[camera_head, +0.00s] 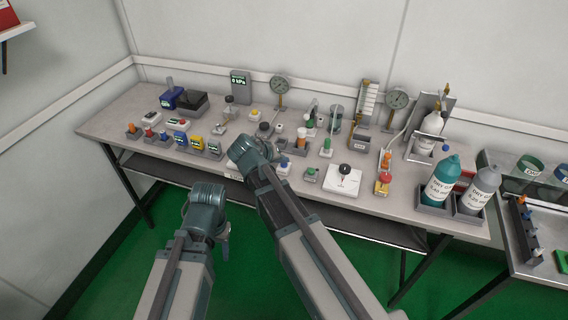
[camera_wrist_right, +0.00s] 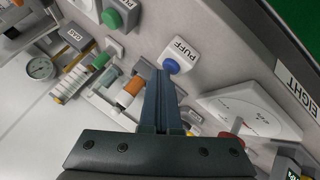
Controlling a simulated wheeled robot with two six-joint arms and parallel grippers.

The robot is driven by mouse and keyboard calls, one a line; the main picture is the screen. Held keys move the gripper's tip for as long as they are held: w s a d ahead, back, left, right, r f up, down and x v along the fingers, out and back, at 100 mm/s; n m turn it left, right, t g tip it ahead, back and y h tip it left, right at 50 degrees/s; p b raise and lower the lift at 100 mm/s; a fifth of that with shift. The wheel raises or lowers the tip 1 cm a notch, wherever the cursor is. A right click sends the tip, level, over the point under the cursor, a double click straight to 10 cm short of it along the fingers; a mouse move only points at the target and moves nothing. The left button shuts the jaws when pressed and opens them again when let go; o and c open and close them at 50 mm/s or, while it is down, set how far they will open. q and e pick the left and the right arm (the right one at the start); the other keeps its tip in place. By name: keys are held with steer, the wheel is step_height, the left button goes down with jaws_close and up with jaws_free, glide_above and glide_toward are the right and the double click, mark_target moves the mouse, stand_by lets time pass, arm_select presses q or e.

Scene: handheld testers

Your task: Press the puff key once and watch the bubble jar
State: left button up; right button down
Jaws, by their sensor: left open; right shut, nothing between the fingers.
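The puff key is a white box (camera_wrist_right: 181,47) marked PUFF with a round blue button (camera_wrist_right: 171,66) in the right wrist view. In the head view it is the small white block (camera_head: 284,170) near the bench's front edge. My right gripper (camera_wrist_right: 160,72) is shut and empty, its fingertips beside the blue button; I cannot tell whether they touch. In the head view my right wrist hides its fingers. My left gripper (camera_head: 213,243) is open and empty, low in front of the bench. A clear dark-toned jar (camera_head: 335,117) stands at the back; I cannot tell if it is the bubble jar.
A green button (camera_wrist_right: 112,18) sits beside the puff key, and a white dial plate (camera_wrist_right: 245,112) on its other side. Small bottles (camera_wrist_right: 130,92) stand close behind the fingers. Gauges (camera_head: 280,85) and testers crowd the bench (camera_head: 120,112). Large bottles (camera_head: 440,182) stand at the right.

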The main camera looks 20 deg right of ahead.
steer(key=shift+r, duration=0.1)
steer(key=shift+r+p, duration=0.75)
steer(key=shift+p, duration=0.15)
steer(key=shift+r, duration=0.15)
step_height(320, 180, up, 5)
steer(key=p, duration=0.5)
stand_by(0.4)
